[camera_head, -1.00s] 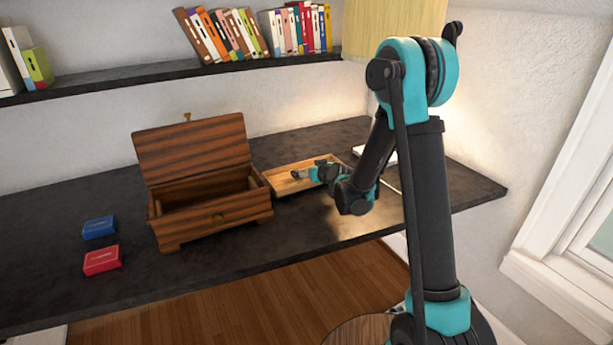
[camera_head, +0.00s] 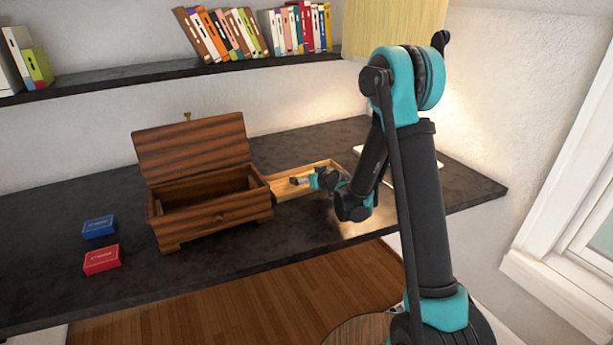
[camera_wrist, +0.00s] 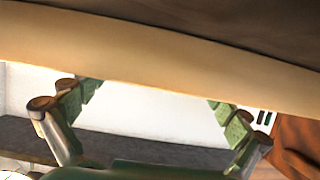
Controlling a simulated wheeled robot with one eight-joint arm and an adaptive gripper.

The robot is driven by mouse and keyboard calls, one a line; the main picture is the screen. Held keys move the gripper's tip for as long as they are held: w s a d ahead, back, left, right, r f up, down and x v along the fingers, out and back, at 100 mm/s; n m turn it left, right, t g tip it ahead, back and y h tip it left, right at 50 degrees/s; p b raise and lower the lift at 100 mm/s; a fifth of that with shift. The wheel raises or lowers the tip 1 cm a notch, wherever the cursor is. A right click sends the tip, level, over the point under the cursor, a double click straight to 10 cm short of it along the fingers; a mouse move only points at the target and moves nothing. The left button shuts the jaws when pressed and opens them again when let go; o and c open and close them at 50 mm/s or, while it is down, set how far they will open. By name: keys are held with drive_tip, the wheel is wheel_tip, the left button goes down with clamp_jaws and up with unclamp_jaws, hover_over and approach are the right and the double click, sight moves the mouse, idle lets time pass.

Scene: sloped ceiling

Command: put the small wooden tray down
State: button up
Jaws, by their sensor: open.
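The small wooden tray (camera_head: 286,191) is pale, shallow and rectangular. In the head view it appears at the back of the dark desk, just right of the wooden chest. My gripper (camera_head: 300,181) is over the tray in that view. In the wrist view my gripper (camera_wrist: 152,105) has its two green-padded fingers spread wide with nothing between them. A pale wooden band, seemingly the tray's edge (camera_wrist: 150,68), crosses above the fingers in that view. I cannot tell whether a finger touches it, or whether the tray rests fully on the desk.
The open wooden chest (camera_head: 215,220) stands close to the tray's left. A blue box (camera_head: 99,227) and a red box (camera_head: 102,259) lie further left. A shelf of books (camera_head: 110,77) runs above. A lamp shade (camera_head: 395,28) hangs behind my arm. The desk (camera_head: 310,232) in front is clear.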

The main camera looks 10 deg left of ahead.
drive_tip(key=shift+r, duration=0.1)
drive_tip(key=shift+s+d+r, duration=0.15)
drive_tip(key=shift+s, duration=0.05)
drive_tip(key=v, duration=1.1)
drive_tip(key=shift+s+d, duration=0.1)
drive_tip(key=shift+s, duration=0.05)
drive_tip(key=shift+s+d, duration=0.25)
drive_tip(key=shift+d, duration=0.05)
drive_tip(key=s+d+g+h, duration=0.1)
drive_tip(key=s+d, duration=0.2)
drive_tip(key=s+d+m+g+h, duration=0.1)
drive_tip(key=s+d, duration=0.2)
drive_tip(key=s, duration=0.1)
drive_tip(key=s+d+f+m+g+h, duration=0.1)
drive_tip(key=s+d, duration=0.3)
drive_tip(key=shift+s, duration=0.2)
drive_tip(key=s+d+f+m+g+h, duration=0.2)
drive_tip(key=s+d, duration=0.4)
drive_tip(key=s, duration=0.2)
drive_tip(key=s+d+f+m+g+h, duration=0.2)
drive_tip(key=s+d, duration=0.4)
drive_tip(key=s, duration=0.3)
drive_tip(key=shift+d+f+m, duration=0.2)
drive_tip(key=shift+f+m, duration=0.05)
drive_tip(key=shift+m, duration=0.15)
